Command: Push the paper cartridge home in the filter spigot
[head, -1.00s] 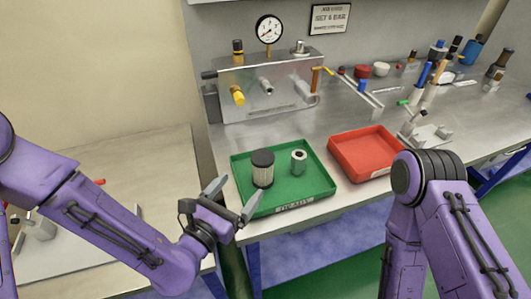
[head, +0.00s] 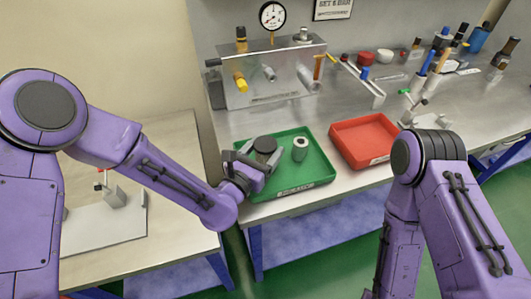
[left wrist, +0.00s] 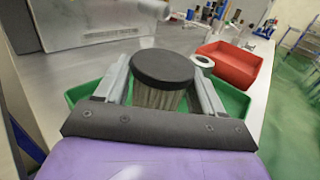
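A pleated cartridge with a black cap (head: 264,145) stands upright in the green tray (head: 320,180); its pale pleats show under the cap (left wrist: 162,67) in the left wrist view. My left gripper (head: 258,158) is at the tray's left part, with its fingers on either side of this cartridge. In the left wrist view the left gripper (left wrist: 162,85) is open, with small gaps between fingers and pleats. A grey-white cylinder with a dark hole (head: 300,149) stands to the right. My right gripper is out of view.
A red tray (head: 364,140) lies right of the green one. A gauge (head: 272,16) and a yellow knob (head: 239,82) are at the metal box. Tools and bottles crowd the bench at right. The bench between box and green tray is clear.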

